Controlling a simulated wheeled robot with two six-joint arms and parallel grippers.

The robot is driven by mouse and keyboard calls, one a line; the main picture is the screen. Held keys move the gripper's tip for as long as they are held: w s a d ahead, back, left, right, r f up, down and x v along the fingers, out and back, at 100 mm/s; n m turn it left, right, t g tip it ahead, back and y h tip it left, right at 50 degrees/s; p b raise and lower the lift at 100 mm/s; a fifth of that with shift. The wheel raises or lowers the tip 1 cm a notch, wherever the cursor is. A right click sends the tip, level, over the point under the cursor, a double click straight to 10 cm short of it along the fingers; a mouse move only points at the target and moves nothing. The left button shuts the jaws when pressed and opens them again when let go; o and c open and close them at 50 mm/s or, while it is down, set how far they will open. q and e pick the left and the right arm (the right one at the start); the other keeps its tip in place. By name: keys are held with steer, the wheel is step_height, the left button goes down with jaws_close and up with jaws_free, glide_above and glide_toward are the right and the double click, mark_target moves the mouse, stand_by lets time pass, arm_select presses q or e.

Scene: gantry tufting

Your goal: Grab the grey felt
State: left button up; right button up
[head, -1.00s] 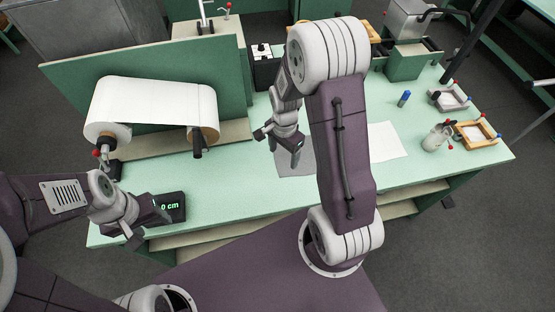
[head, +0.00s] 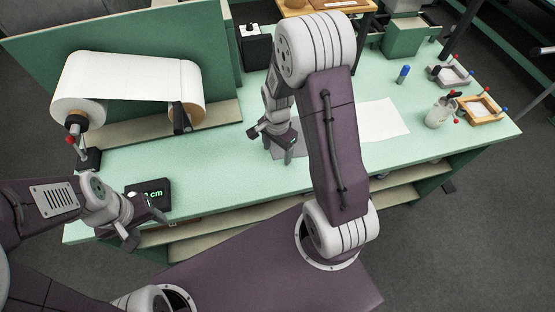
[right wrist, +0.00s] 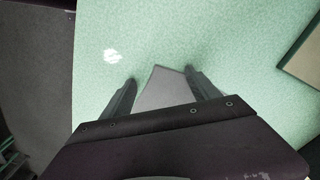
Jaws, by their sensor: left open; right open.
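The grey felt (head: 300,149) is a flat sheet on the green bench, largely hidden in the head view behind my right arm and gripper. In the right wrist view a corner of the felt (right wrist: 164,92) shows between the open fingers. My right gripper (head: 270,148) is open over the felt's near edge, pointing down; it also shows in the right wrist view (right wrist: 160,77). I cannot tell whether its fingers touch the bench. My left gripper (head: 148,228) is open and empty at the bench's front left edge, away from the felt.
A white paper roll (head: 130,80) on a stand is at the back left. A black digital display (head: 150,195) sits near my left gripper. A white sheet (head: 382,120) lies right of my right arm. A jar (head: 440,112) and wooden frame (head: 482,110) stand at the right.

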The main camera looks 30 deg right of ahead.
steer(key=shift+s, duration=0.25)
steer(key=shift+w, duration=0.1)
steer(key=c, duration=0.6)
jaws_close()
step_height(320, 180, up, 30)
steer(key=p, duration=2.7)
steer(key=shift+p, duration=0.4)
